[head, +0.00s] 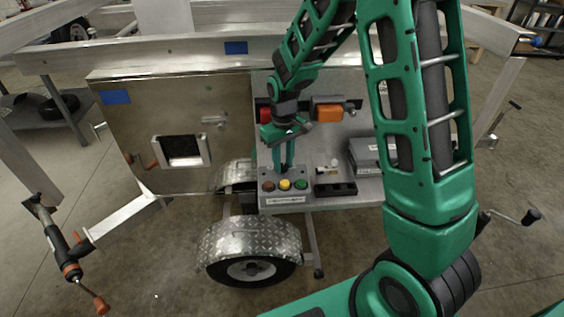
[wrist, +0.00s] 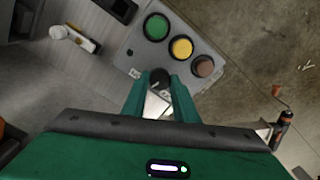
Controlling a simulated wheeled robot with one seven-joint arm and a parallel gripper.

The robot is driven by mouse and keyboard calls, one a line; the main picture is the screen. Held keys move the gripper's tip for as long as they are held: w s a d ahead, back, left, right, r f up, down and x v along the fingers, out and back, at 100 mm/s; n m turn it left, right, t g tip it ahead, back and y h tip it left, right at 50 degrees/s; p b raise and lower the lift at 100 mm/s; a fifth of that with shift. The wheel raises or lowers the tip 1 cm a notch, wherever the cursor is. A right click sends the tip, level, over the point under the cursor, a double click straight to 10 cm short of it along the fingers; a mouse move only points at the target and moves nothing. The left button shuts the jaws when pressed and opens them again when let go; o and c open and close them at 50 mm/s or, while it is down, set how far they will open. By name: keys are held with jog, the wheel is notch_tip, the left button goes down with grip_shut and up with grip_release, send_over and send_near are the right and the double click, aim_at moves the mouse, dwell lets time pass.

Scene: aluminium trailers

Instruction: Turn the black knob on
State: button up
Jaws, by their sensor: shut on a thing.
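The black knob (wrist: 159,78) sits on the grey control box (wrist: 131,62), below the row of coloured buttons in the wrist view. My gripper (wrist: 160,88) is shut on the knob, with one green finger on each side of it. In the head view my gripper (head: 284,168) points down at the back of the same control box (head: 287,200), and the knob is hidden there behind the fingers. A pale mark shows on the knob, but its exact turn position is hard to tell.
Beside the knob are a green button (wrist: 157,27), a yellow button (wrist: 181,47) and a brownish-red button (wrist: 202,66). A black tray (head: 336,189) and a grey case (head: 368,155) stand to the right on the trailer. A trailer wheel (head: 250,270) is below the box.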

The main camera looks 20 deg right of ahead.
aim_at(283, 165)
jog(key=m, duration=0.5)
jog(key=shift+w+r+m, duration=0.15)
jog(key=shift+w+m, duration=0.1)
jog(key=shift+m, duration=0.15)
dwell(0.4)
jog(key=o, duration=1.1)
jog(key=shift+c, duration=0.2)
jog(key=shift+s, duration=0.1)
notch_tip(283, 165, up, 10)
jog(key=shift+r, duration=0.25)
